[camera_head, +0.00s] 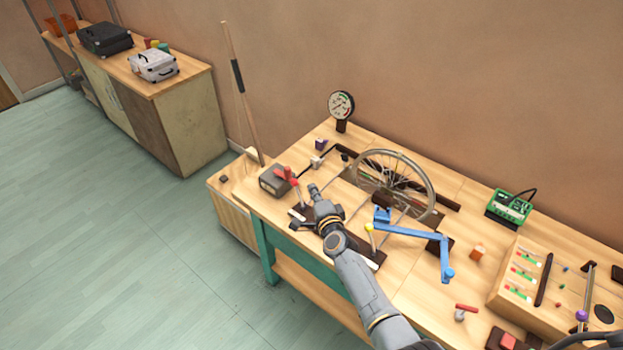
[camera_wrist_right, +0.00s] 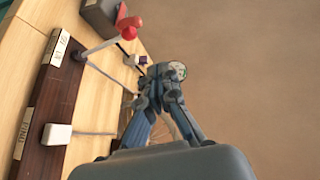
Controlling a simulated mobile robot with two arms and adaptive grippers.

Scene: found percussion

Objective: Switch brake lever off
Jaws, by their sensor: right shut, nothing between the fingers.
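A dark wooden base (camera_head: 352,247) with white labels lies along the front of the workbench. A lever with a red knob (camera_head: 291,175) stands at its left end, and a rod with a yellow knob (camera_head: 369,227) stands near its right part. I cannot tell from the labels which is the brake lever. My right gripper (camera_head: 314,191) is shut and empty, just right of the red knob and above the base. In the wrist view its fingers (camera_wrist_right: 164,76) meet at the tips, apart from the red knob (camera_wrist_right: 128,28). The same base (camera_wrist_right: 47,105) shows there. My left gripper is out of view.
A spoked wheel (camera_head: 432,186) stands behind the gripper, with a blue crank (camera_head: 415,233) to its right. A grey box (camera_head: 272,183) sits at the left, and a gauge (camera_head: 341,105) at the back. A green device (camera_head: 510,206) and wooden panel (camera_head: 508,305) stand right.

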